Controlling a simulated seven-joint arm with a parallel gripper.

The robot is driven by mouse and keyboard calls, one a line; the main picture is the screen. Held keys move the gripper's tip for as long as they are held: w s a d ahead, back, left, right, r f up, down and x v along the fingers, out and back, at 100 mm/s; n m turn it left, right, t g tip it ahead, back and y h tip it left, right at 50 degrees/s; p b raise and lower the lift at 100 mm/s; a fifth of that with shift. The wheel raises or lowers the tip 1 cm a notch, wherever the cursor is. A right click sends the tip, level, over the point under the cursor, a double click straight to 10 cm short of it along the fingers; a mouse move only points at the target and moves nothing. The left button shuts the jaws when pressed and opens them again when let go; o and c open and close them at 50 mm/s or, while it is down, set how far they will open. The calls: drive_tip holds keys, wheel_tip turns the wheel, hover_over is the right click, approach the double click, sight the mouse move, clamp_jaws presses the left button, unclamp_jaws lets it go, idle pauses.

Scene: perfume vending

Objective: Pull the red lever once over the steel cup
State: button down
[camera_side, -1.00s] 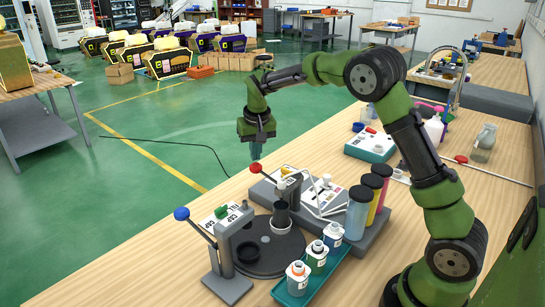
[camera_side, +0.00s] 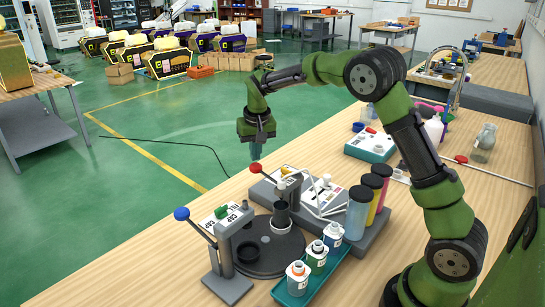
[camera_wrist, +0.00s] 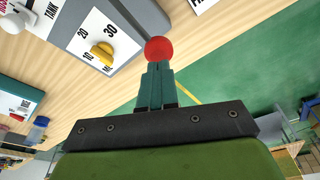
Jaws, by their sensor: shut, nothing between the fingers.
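The red lever's ball knob (camera_side: 255,167) sits at the end of a thin rod that slopes up and left from its grey post. A dark grey cup (camera_side: 281,215), which looks like the steel cup, stands on a black round plate (camera_side: 282,262) by that post. My gripper (camera_side: 256,155) points down just above the red knob, with its fingers together and empty. In the wrist view the red knob (camera_wrist: 158,49) shows right at the tips of my closed fingers (camera_wrist: 157,70). I cannot tell whether they touch it.
A blue-knobbed lever (camera_side: 181,213) stands on another grey post at the front left, near an empty dark ring (camera_side: 250,251). A teal tray (camera_side: 310,287) holds small bottles. Tall coloured bottles (camera_side: 357,212) stand to the right. Left of my gripper, beyond the table edge, is open space.

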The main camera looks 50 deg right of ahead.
sight(256, 165)
drive_tip(key=shift+f, duration=3)
drive_tip(key=shift+r, duration=4.6)
